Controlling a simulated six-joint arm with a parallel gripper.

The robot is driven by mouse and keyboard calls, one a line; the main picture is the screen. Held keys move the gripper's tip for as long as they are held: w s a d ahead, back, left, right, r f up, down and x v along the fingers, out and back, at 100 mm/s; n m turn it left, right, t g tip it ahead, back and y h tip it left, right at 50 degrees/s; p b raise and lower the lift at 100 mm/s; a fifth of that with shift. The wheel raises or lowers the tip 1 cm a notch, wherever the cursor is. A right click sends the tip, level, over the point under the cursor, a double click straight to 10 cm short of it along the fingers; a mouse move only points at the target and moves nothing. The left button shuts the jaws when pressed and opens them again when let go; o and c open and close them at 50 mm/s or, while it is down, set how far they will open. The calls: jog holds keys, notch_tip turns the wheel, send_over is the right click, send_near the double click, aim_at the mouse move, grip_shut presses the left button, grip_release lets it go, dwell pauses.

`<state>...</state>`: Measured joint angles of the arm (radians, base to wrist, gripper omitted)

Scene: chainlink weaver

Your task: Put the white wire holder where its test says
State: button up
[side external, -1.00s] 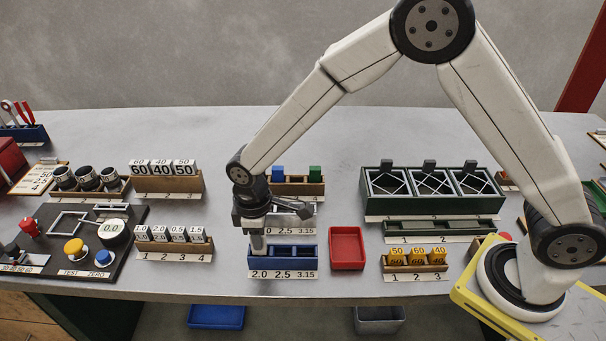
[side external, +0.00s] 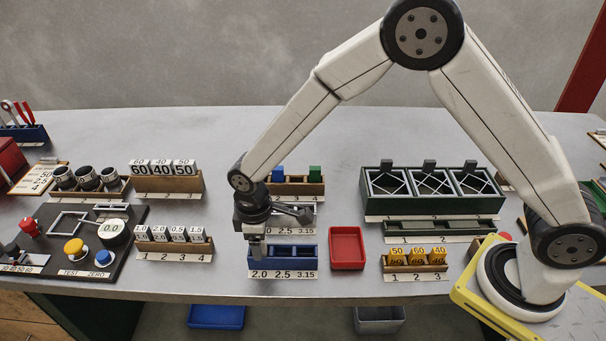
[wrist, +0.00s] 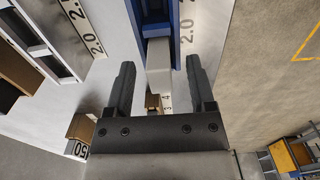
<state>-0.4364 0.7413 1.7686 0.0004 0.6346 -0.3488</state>
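The white wire holder (wrist: 158,62) shows as a pale block between my fingers in the wrist view, at the 2.0 end of the blue rack (wrist: 174,30). In the side view the blue rack (side external: 285,258) is labelled 2.0, 2.5, 3.15, and the holder (side external: 257,250) is mostly hidden by my gripper. My gripper (side external: 257,240) is over the 2.0 slot. Its fingers (wrist: 160,88) are open, with a gap on each side of the block. The test panel (side external: 55,250) at left has a 0.0 dial (side external: 112,230), a yellow TEST button (side external: 74,248) and a blue ZERO button (side external: 103,258).
A red tray (side external: 347,248) stands empty right of the blue rack. A wooden rack (side external: 312,188) with blue and green blocks is behind. A green three-bay fixture (side external: 432,205) stands right, with yellow weights (side external: 417,256) in front. White numbered blocks (side external: 173,236) stand left.

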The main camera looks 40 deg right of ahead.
jog(key=shift+r, duration=3.95)
jog(key=shift+d, duration=0.1)
jog(key=s+d+r+m+t, duration=0.1)
jog(key=s+d+m, duration=0.3)
jog(key=d, duration=0.5)
jog(key=s+d+m+t, duration=0.1)
jog(key=s+d+m, duration=0.4)
jog(key=s+d, duration=0.4)
jog(key=shift+s+d+r+t, duration=0.3)
jog(key=shift+d+r, duration=0.05)
jog(key=shift+d, duration=0.3)
